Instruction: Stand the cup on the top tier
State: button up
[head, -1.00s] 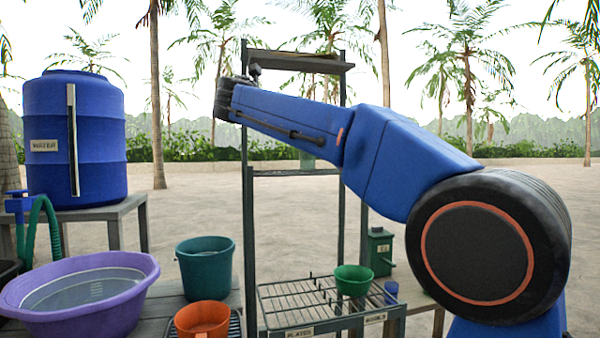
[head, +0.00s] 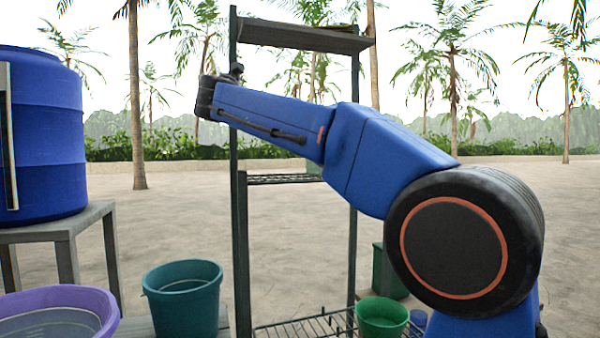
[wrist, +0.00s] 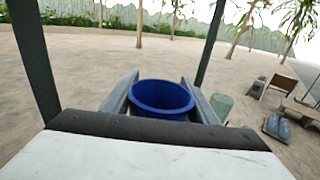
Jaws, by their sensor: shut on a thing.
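My gripper (wrist: 160,80) shows in the wrist view with one finger on each side of a blue cup (wrist: 161,97), shut on it. The cup's round open rim faces up toward the wrist camera. In the head view the fingers and this cup are hidden; only my arm and its dark wrist end show, in front of the rack's left post. The rack's top tier (head: 300,38) is a dark, narrow shelf above my arm, and looks empty from this low angle. Two rack posts flank the gripper in the wrist view.
A lower rack shelf (head: 286,179) is partly behind my arm. A teal bucket (head: 184,300), purple basin (head: 60,312) and blue barrel (head: 45,135) stand left.

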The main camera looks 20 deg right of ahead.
notch_tip(320, 180, down, 10)
jog(key=shift+r, duration=0.1)
dwell(0.4)
jog(key=o, duration=1.1)
jog(key=shift+a, duration=0.15)
jog(key=v, duration=1.1)
jog(key=shift+s+a, duration=0.2)
jog(key=shift+s, duration=0.1)
